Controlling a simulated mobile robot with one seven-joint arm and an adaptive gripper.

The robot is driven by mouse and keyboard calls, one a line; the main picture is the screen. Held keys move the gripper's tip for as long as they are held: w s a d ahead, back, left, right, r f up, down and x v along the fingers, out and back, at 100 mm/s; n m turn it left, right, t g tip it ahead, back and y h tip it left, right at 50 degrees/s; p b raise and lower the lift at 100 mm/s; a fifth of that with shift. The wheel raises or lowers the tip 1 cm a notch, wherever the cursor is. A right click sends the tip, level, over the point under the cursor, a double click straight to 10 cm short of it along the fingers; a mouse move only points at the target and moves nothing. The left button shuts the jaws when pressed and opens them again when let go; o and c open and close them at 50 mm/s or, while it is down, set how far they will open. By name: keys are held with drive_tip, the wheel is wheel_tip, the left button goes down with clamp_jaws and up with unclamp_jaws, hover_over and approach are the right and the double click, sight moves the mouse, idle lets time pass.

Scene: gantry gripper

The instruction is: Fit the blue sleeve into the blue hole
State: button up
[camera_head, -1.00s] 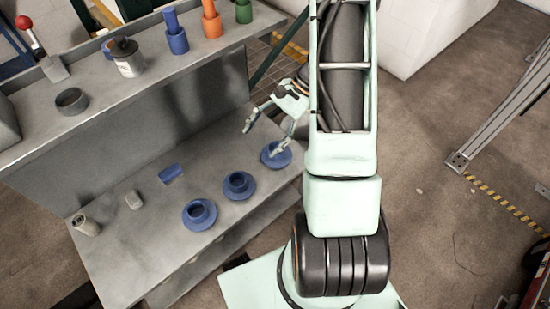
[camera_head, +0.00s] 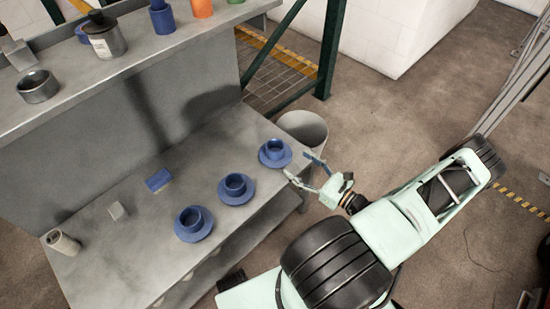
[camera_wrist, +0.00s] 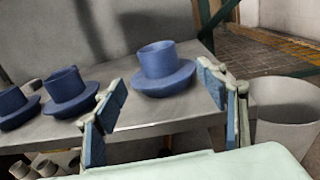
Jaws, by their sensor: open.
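Three blue flanged sleeve-like pieces stand upright in a row on the lower bench top: a near one (camera_head: 191,225), a middle one (camera_head: 235,190) and a far one (camera_head: 274,154). Each is a hollow cylinder on a wide round flange. I cannot tell which parts are sleeve and hole. My gripper (camera_head: 296,163) is open and empty beside the far piece, just off the bench's front edge. In the wrist view the far piece (camera_wrist: 162,70) stands between the two spread fingers, apart from them. The other two show at the left.
A blue block (camera_head: 158,180), a small grey block (camera_head: 118,211) and a tin (camera_head: 62,243) lie or stand further back on the bench. The upper shelf (camera_head: 140,70) holds a blue cylinder (camera_head: 162,17), a grey ring (camera_head: 38,86) and a canister (camera_head: 106,38). A grey bin (camera_head: 303,128) stands at the bench's far end.

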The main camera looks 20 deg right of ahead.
sight(283, 153)
drive_tip(key=x, duration=0.5)
drive_tip(key=shift+w+f+b, duration=0.1)
drive_tip(key=shift+b, duration=0.3)
drive_tip(key=shift+b+x, duration=0.65)
drive_tip(key=shift+x, duration=2.1)
drive_tip(key=shift+a+r, duration=0.15)
drive_tip(key=shift+r, duration=0.1)
drive_tip(key=shift+c, duration=0.7)
drive_tip(key=c, duration=1.3)
